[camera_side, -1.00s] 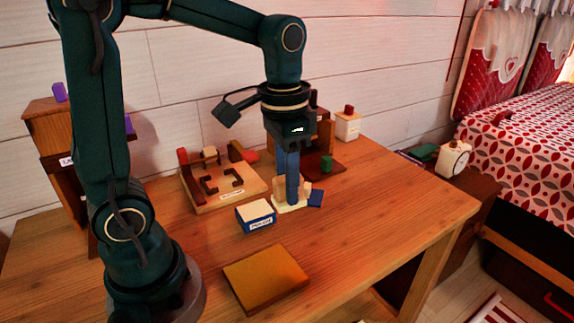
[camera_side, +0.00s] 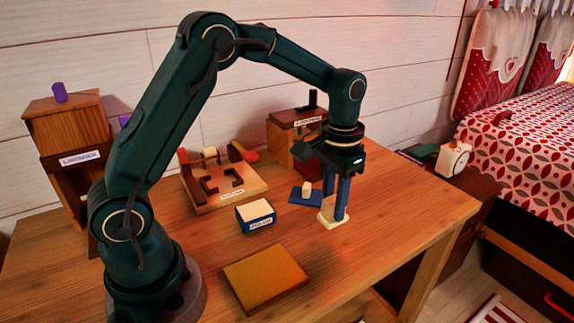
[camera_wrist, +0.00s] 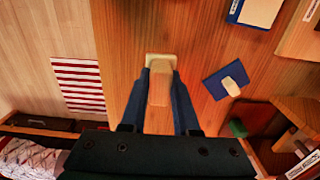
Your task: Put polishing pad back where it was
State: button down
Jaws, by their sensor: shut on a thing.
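The polishing pad, as I take it, is a cream pad (camera_side: 333,219) with a tan block handle. My gripper (camera_side: 336,203) has its blue fingers shut on that handle and points down over the right part of the table. In the wrist view the pad (camera_wrist: 160,60) shows beyond the fingertips, with the handle between the fingers (camera_wrist: 160,84). I cannot tell whether the pad touches the table. A flat blue plate (camera_side: 304,198) with a small cream knob lies just left of it. It also shows in the wrist view (camera_wrist: 214,86), to the right.
A blue box with a cream top (camera_side: 256,222), its label hard to read, stands left of the pad. An ochre board (camera_side: 265,278) lies in front. A wooden tray (camera_side: 243,193) and labelled wooden stands (camera_side: 82,132) are behind. The table's right part (camera_side: 410,200) is bare.

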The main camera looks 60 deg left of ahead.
aim_at(339, 225)
jog(key=shift+w+d+f, duration=0.35)
jog(key=shift+d+f, duration=0.1)
jog(key=shift+d, duration=0.25)
jog(key=shift+f, duration=2)
jog(key=shift+f, duration=0.2)
jog(key=c, duration=0.7)
grip_release()
jog(key=shift+o, duration=0.2)
jog(key=shift+r, duration=0.1)
